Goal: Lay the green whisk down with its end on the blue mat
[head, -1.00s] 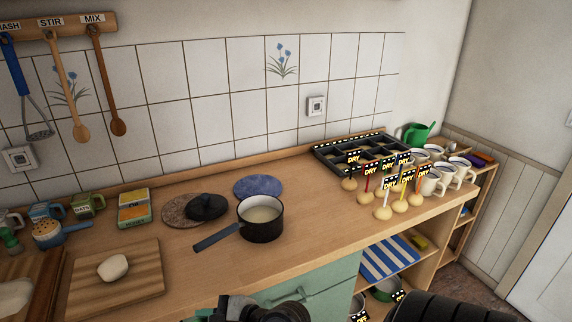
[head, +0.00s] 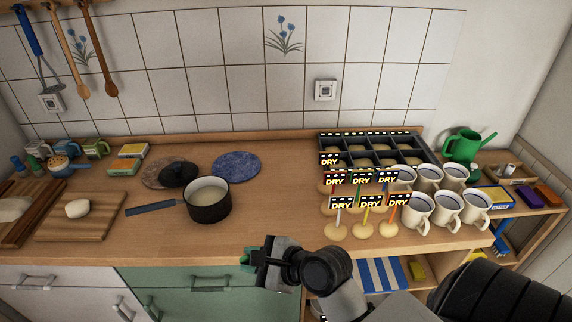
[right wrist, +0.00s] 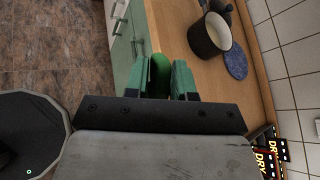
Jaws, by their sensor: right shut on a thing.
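The round blue mat (head: 236,166) lies flat on the wooden counter behind the dark saucepan (head: 208,202), and its top is bare. It also shows in the right wrist view (right wrist: 236,64). My right gripper (head: 250,262) is over the counter's front edge, in front of and to the right of the saucepan. In the right wrist view its green-padded fingers (right wrist: 172,80) are shut on a dark green rounded thing (right wrist: 159,72), likely the green whisk's handle. The rest of the whisk is hidden. My left gripper is out of view.
The saucepan's handle points left. The counter between saucepan and pegs is clear.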

